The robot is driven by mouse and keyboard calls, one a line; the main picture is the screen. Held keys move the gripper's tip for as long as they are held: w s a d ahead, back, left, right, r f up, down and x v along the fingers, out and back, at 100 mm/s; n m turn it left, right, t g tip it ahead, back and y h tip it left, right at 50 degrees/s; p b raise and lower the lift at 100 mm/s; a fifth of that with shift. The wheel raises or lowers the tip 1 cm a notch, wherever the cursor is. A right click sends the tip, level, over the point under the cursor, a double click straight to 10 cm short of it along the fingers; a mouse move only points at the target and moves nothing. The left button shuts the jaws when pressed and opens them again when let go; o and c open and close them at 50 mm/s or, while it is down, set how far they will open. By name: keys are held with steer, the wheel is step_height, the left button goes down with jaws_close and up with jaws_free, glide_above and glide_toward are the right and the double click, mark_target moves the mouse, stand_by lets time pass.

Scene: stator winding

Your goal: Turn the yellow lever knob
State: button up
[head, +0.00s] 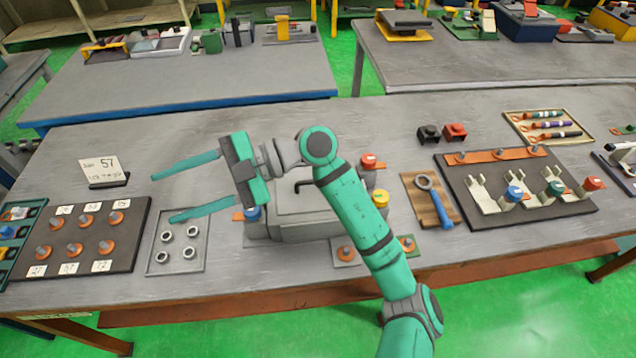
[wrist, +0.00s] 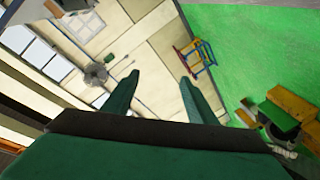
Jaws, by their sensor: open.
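The yellow knob (head: 380,196) is at the right side of a grey box (head: 290,229) on the workbench, just right of my arm link. A red knob (head: 368,161) is above it in the picture, and a blue knob (head: 252,214) is at the box's left side. My gripper (head: 163,198) is open and empty, its two long teal fingers pointing left, well away from the yellow knob. My arm hides part of the box. In the wrist view my open gripper (wrist: 160,79) has nothing between its fingers; the yellow knob is not visible there.
A dark board with orange terminals (head: 83,235) and a grey plate with rings (head: 177,240) lie left. A number card (head: 103,170) stands behind.

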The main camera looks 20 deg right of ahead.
steer(key=w+d+f+m+t+h, duration=0.1)
steer(key=d+f+m+h, duration=0.15)
steer(key=d, duration=0.25)
steer(key=w+d+f+m+h, duration=0.1)
steer(key=w+d+f+h, duration=0.1)
steer(key=d+f+h, duration=0.15)
steer(key=m+g+h, duration=0.1)
steer(key=m+h, duration=0.7)
steer(key=h, duration=0.3)
glide_above(381, 195)
step_height(381, 195, down, 11)
steer(key=shift+s+r, duration=0.1)
steer(key=shift+r, duration=0.1)
steer(key=c, duration=1)
